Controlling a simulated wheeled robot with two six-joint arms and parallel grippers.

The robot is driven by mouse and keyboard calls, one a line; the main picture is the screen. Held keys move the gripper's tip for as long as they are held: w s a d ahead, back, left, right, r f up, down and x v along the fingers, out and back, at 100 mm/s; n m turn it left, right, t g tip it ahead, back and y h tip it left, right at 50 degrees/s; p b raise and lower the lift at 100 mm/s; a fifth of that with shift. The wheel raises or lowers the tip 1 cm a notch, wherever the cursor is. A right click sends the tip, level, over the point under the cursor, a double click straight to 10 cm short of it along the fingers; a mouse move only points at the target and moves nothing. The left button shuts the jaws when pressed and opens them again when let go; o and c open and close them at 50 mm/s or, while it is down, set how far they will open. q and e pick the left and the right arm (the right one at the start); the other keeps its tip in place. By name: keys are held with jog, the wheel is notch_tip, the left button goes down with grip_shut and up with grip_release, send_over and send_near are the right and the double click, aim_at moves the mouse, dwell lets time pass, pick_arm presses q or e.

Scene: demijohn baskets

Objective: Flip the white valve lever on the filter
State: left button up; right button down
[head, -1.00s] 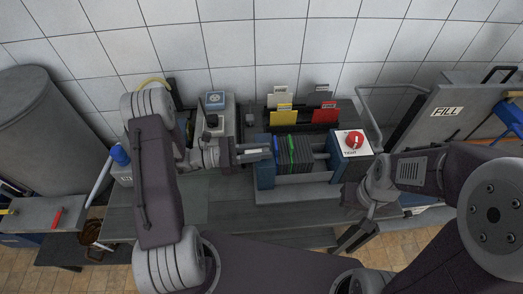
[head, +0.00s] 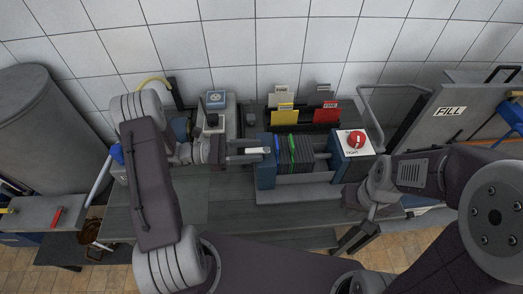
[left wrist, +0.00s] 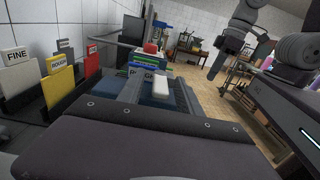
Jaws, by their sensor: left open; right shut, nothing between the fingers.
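The filter is a press with blue end blocks (head: 266,173), dark plates and a few green ones between them. Its white valve lever (head: 262,150) shows at the left end block, and as a white block (left wrist: 161,88) in the left wrist view. My left gripper (head: 266,150) is open at that left end, its fingers on either side of the lever. I cannot tell whether they touch it. The lever's pivot is hidden. My right gripper (head: 360,228) is shut and empty, low in front of the filter's right end; it also shows in the left wrist view (left wrist: 218,66).
A red knob (head: 356,140) tops the filter's right block. Yellow (head: 284,114) and red (head: 326,114) cards stand in a rack behind. A grey machine (head: 216,112) stands behind my left wrist. A FILL panel (head: 450,110) is at right. The bench front (head: 235,210) is clear.

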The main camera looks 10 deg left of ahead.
pick_arm(q)
jog(key=v, duration=0.6)
jog(key=shift+b, duration=0.45)
jog(key=shift+a, duration=0.1)
